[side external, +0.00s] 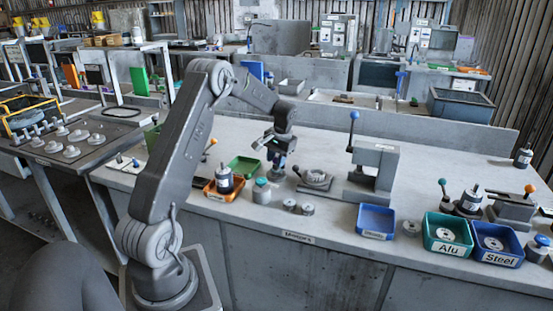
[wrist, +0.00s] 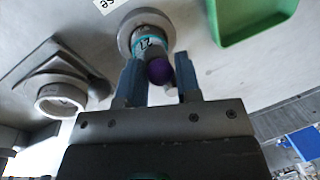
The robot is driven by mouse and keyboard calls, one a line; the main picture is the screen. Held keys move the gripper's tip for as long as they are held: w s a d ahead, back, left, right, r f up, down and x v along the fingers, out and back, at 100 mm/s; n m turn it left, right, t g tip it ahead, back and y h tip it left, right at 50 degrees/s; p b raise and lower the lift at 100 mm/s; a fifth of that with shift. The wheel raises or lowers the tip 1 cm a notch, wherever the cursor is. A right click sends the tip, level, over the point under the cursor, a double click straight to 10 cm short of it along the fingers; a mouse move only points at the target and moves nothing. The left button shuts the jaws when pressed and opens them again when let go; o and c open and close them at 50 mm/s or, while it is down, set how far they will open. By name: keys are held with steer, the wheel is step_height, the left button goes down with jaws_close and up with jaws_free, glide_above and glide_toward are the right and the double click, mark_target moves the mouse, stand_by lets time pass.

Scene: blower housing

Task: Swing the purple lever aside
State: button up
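The lever's purple ball knob (wrist: 159,71) shows in the wrist view, in front of a grey round part (wrist: 147,35) with a teal band. My gripper (wrist: 160,68) is open, with its two blue-grey fingers apart. The knob appears in the gap between the fingertips, closer to the left one. I cannot tell whether a finger touches it or how far below it lies. The lever's shaft is mostly hidden behind the knob. In the side external view, my gripper (side external: 277,155) hangs low over the bench; I cannot make out the purple knob there.
A green tray (side external: 244,166) stands to the left of my gripper. A grey fixture with a round ring (side external: 316,180) sits to the right. A teal-lidded jar (side external: 261,192) and an orange bin (side external: 222,193) stand in front. A blue-knobbed press (side external: 373,170) is farther right.

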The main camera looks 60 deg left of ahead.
steer(key=c, duration=0.4)
steer(key=shift+c, duration=0.2)
